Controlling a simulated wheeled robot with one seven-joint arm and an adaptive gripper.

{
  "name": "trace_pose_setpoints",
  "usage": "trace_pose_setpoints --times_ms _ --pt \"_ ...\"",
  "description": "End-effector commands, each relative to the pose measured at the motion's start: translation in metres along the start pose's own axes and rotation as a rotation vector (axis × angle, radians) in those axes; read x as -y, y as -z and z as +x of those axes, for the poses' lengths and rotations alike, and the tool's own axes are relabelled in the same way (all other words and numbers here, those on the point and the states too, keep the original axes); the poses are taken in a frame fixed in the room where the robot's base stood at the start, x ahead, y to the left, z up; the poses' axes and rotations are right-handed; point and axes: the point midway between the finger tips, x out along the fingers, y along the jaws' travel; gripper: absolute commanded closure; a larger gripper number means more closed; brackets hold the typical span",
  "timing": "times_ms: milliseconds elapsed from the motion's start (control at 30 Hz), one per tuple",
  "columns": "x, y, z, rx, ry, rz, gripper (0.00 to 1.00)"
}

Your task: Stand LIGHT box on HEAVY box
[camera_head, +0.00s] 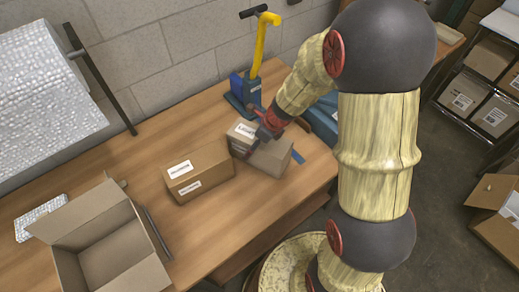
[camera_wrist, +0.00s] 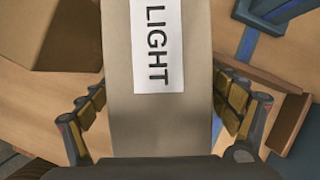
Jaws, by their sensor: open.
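The LIGHT box (camera_head: 270,158), a small grey-brown carton with a white label, stands on the table right of centre in the head view. In the wrist view the LIGHT box (camera_wrist: 193,112) lies between my fingers, its label readable. My gripper (camera_head: 258,141) is over this box; in the wrist view my gripper (camera_wrist: 160,95) is open, one finger on each side. Contact cannot be told. A larger brown carton (camera_head: 200,172) with two white labels sits to its left, apparently the HEAVY box; its print is too small to read. Its corner shows at the wrist view's upper left (camera_wrist: 50,35).
An open empty carton (camera_head: 105,245) stands at the table's (camera_head: 150,150) front left. A blue stand with a yellow post (camera_head: 258,50) is behind the LIGHT box. A bubble-wrap roll (camera_head: 45,85) is at the far left. The brown carton's top looks clear.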

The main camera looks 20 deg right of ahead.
Motion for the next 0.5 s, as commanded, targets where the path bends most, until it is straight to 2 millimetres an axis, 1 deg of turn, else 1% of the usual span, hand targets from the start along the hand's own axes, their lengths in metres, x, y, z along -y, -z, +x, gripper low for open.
trace_pose_setpoints --times_ms 67,500 --pt "0.0001 -0.0002 -0.0008 0.000 0.000 0.000 0.11" --pt "-0.0001 0.0000 -0.0008 0.000 0.000 -0.001 0.36"
